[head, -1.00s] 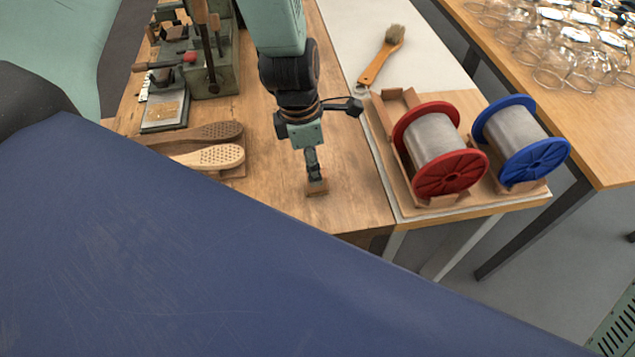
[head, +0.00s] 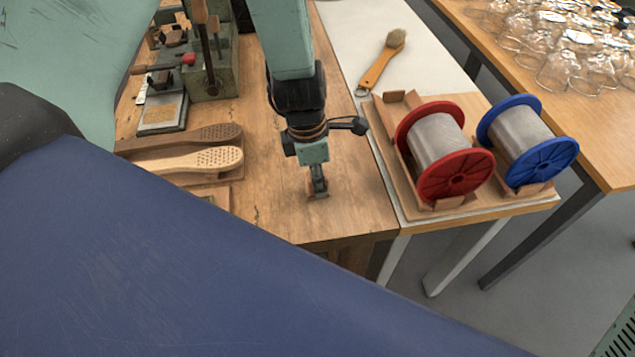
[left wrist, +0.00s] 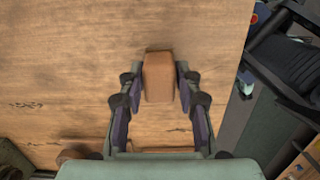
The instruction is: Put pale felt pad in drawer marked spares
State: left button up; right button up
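My left gripper (head: 318,190) points down at the wooden bench (head: 275,215) near its front edge. In the left wrist view its fingers (left wrist: 159,85) stand on either side of a small brown block (left wrist: 159,78), with narrow gaps showing, so it looks open around the block. In the head view the block is mostly hidden behind the fingertips. I cannot make out a pale felt pad in either view. No drawer or spares marking is readable. My right gripper is not in view.
Perforated brush backs (head: 210,158) lie left of the gripper, near a green machine (head: 212,70). A red spool (head: 445,150) and a blue spool (head: 525,145) stand to the right. An orange-handled brush (head: 378,70) lies behind. Bare bench surrounds the gripper.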

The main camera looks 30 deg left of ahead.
pick_arm(q)
grip_shut()
